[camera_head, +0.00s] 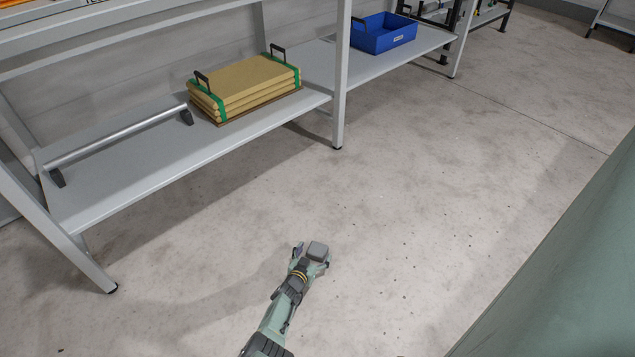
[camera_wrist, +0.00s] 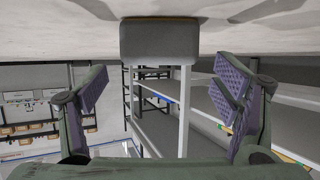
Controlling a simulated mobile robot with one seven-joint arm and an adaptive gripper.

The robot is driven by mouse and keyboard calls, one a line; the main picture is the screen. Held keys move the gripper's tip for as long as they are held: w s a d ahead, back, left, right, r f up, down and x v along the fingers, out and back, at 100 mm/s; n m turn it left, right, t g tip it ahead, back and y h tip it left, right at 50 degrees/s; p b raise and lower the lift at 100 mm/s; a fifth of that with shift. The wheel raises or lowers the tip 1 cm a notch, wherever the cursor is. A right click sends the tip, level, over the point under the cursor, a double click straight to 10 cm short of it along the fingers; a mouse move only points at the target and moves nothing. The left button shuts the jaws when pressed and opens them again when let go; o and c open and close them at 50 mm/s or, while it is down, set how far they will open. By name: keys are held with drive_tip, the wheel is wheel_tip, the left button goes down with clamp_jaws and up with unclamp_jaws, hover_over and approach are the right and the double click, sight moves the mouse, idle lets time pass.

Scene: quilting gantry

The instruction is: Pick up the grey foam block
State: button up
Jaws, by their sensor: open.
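The grey foam block (camera_head: 318,250) sits on the floor in the head view, at the end of my arm. In the wrist view, which appears upside down, the block (camera_wrist: 160,41) is at the top centre against the floor. My gripper (camera_head: 311,258) is open, and its two purple-padded fingers stand wide apart at left and right in the wrist view (camera_wrist: 164,85). The block lines up with the gap between them, and I see no finger touching it. How far it reaches between the fingers is hard to tell.
A grey shelf unit (camera_head: 140,165) stands behind, holding a metal bar (camera_head: 118,137), strapped tan boards (camera_head: 245,85) and a blue bin (camera_head: 383,34). A large green surface (camera_head: 570,285) fills the lower right. The floor (camera_head: 420,190) around the block is clear.

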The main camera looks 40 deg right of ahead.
sight(316, 251)
drive_tip(key=shift+w+d+f+b, duration=0.5)
drive_tip(key=shift+d+f+b, duration=0.4)
drive_tip(key=shift+b, duration=0.1)
drive_tip(key=shift+w+d+r, duration=0.1)
drive_tip(key=shift+w+d, duration=0.05)
drive_tip(key=shift+d, duration=0.1)
drive_tip(key=shift+r, duration=0.1)
drive_tip(key=shift+c, duration=0.2)
drive_tip(key=c, duration=0.8)
